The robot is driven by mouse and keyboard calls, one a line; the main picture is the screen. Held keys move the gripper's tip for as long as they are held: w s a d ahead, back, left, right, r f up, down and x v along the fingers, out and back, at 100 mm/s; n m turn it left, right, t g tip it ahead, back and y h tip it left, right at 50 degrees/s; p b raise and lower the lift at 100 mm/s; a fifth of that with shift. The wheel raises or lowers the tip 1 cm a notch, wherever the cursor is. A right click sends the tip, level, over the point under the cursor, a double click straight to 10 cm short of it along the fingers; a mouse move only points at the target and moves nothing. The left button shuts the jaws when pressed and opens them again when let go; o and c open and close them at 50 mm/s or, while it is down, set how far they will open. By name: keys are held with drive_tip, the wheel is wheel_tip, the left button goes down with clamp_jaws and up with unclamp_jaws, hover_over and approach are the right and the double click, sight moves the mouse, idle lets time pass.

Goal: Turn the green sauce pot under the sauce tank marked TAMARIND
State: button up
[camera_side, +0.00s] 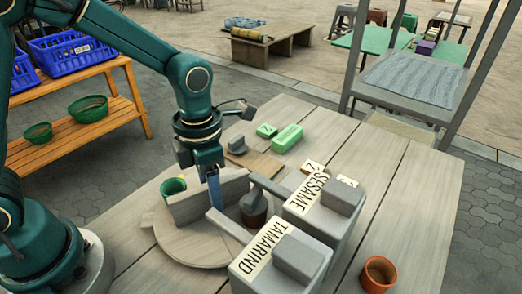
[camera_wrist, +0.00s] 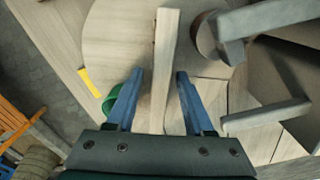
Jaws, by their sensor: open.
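The green sauce pot (camera_side: 173,187) stands on the left of a round wooden turntable (camera_side: 190,253), partly hidden by an upright wooden panel (camera_side: 187,208) across its middle. A brown pot (camera_side: 254,212) is on the panel's other side. The grey tank marked TAMARIND (camera_side: 283,262) is nearest, with its spout over the turntable's right side. The SESAME tank (camera_side: 325,202) stands behind it, its spout near the brown pot. My gripper (camera_side: 212,190) is open. In the wrist view its fingers (camera_wrist: 157,76) straddle the panel, with gaps on both sides. The green pot (camera_wrist: 113,101) shows beside the left finger.
An orange-brown cup (camera_side: 378,274) stands at the table's right. Green blocks (camera_side: 287,138) lie at the back. A grey metal frame (camera_side: 410,80) rises behind the table. A wooden shelf (camera_side: 83,110) with blue crates and green bowls is at left.

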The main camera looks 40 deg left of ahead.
drive_tip(key=shift+r, duration=1.55)
